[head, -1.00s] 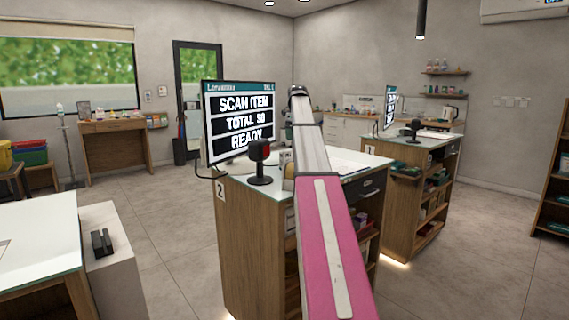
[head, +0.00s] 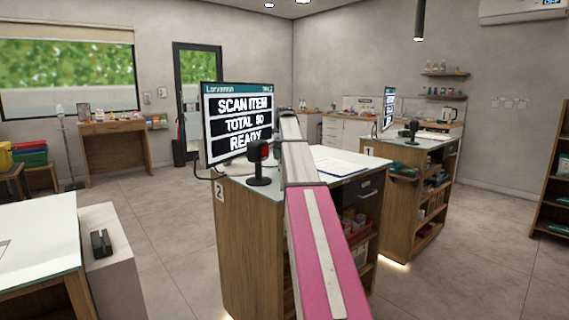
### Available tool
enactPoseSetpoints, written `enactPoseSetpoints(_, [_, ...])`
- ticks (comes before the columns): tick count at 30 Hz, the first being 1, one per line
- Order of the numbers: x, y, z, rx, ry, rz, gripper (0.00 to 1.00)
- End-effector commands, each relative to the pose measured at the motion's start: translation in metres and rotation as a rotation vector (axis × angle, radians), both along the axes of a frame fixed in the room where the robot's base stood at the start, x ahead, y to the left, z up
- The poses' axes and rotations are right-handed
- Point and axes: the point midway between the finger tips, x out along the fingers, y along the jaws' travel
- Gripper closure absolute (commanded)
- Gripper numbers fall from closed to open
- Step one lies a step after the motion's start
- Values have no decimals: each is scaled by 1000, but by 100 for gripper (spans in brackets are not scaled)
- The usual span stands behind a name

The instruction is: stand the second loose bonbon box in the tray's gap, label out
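I cannot make out a bonbon box or the tray with its gap in the head view. My pink and grey arm reaches forward over the counter marked 2 (head: 258,215), and its far end lies in front of the till screen's right edge. My gripper does not show; it is hidden beyond the arm, so I cannot see whether it holds anything. The arm also covers part of the counter top.
The till screen (head: 238,122) and a black and red scanner (head: 259,165) stand on this counter. A white sheet (head: 340,167) lies to the right of my arm. Stocked shelves (head: 360,222) are below. A second counter (head: 405,205) stands behind right. Floor at left is open.

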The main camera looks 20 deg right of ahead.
Motion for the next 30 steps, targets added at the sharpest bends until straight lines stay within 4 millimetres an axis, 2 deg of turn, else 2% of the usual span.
enactPoseSetpoints(3, [-1,1,-19,0,2,0,12])
enactPoseSetpoints(6, [0,1,-27,0,0,0,12])
enactPoseSetpoints(12, [0,0,-27,0,0,0,12])
enactPoseSetpoints(13, [0,0,-27,0,0,0,15])
enactPoseSetpoints(15, [0,0,-27,0,0,0,38])
enactPoseSetpoints(18, [0,0,-27,0,0,0,65])
enactPoseSetpoints(20, [0,0,-27,0,0,0,65])
enactPoseSetpoints(21, [0,0,-27,0,0,0,69])
enactPoseSetpoints(30, [1,0,-23,0,0,0,69])
